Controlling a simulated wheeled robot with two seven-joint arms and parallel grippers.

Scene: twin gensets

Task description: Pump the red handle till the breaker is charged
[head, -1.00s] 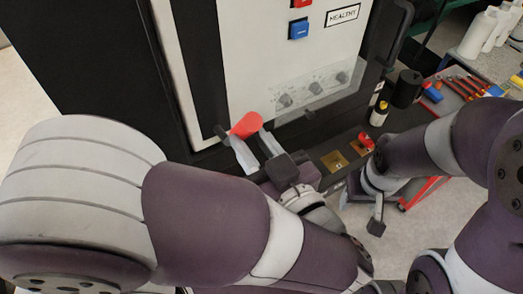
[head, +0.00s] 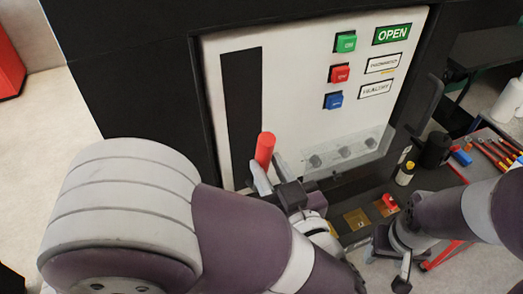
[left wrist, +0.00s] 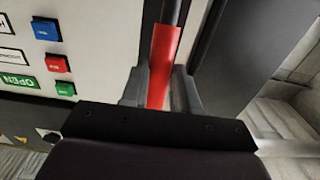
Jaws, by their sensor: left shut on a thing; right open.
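The red handle (head: 264,150) stands out at the lower left of the breaker's pale front panel (head: 300,100), in front of its tall dark slot (head: 241,105). In the left wrist view the red grip (left wrist: 162,62) lies between my left gripper's two fingers, with a dark lever bar beyond it. My left gripper (head: 270,172) is shut on the red handle. An OPEN sign (head: 392,34) and green, red and blue buttons show on the panel. My right gripper (head: 392,262) is open and empty, low at the right, partly hidden by its own arm.
A clear cover (head: 345,150) shields several knobs low on the panel. A dark ledge below holds a small bottle (head: 405,173), a black cylinder (head: 436,150) and a red knob (head: 390,201). A red cart with tools (head: 488,150) stands at the right.

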